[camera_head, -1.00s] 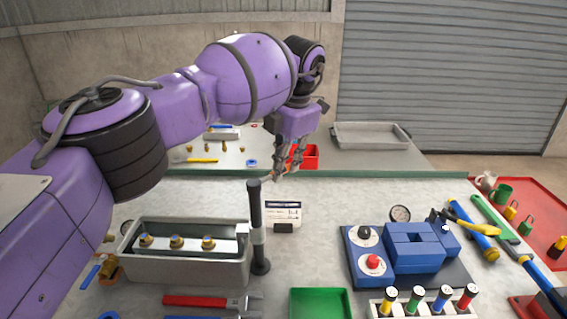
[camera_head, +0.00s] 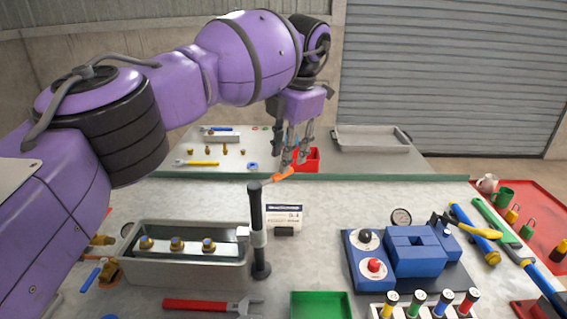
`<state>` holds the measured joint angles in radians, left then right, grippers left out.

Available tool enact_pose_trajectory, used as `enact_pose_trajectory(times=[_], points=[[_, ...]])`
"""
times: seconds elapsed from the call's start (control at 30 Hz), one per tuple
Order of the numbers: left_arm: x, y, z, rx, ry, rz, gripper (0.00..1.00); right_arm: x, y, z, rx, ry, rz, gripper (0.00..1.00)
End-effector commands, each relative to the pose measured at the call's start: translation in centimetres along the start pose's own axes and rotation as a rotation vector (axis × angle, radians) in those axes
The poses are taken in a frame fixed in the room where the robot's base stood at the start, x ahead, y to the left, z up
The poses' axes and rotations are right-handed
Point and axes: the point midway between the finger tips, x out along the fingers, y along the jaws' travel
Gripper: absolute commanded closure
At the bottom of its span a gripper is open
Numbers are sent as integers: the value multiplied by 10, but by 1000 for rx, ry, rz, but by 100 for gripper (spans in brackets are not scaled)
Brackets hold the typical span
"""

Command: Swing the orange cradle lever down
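The orange cradle lever (camera_head: 280,174) shows as a short orange piece reaching right and slightly up from the top of an upright black post (camera_head: 257,215). The post has a pale collar partway up and stands at the right end of a grey metal trough. My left gripper (camera_head: 295,160) hangs fingers down just above the lever's outer end. Its fingers look apart, with nothing seen between them. I cannot tell whether a fingertip touches the lever. My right gripper is not in view.
The grey trough (camera_head: 165,271) holds several brass-topped fittings. A blue block assembly (camera_head: 413,255) and a green tray (camera_head: 320,304) lie right and in front. A red bin (camera_head: 311,155) stands beyond my gripper.

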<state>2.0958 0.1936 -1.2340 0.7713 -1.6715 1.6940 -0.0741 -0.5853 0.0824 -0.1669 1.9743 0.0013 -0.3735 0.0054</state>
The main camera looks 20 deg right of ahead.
Motion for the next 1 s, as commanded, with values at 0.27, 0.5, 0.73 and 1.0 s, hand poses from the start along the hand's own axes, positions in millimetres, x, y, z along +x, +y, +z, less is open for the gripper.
enact_pose_trajectory(times=[0.27, 0.5, 0.73, 1.0], points=[[-58, 0, 0, -1, -2, 3, 68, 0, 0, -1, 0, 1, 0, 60], [-78, 1, 0, -2, 0, 1, 68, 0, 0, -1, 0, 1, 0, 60], [-79, 1, 0, -1, 0, 1, 68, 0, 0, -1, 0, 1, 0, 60], [-79, 1, 0, -1, 0, 1, 68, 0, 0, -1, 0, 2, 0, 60]])
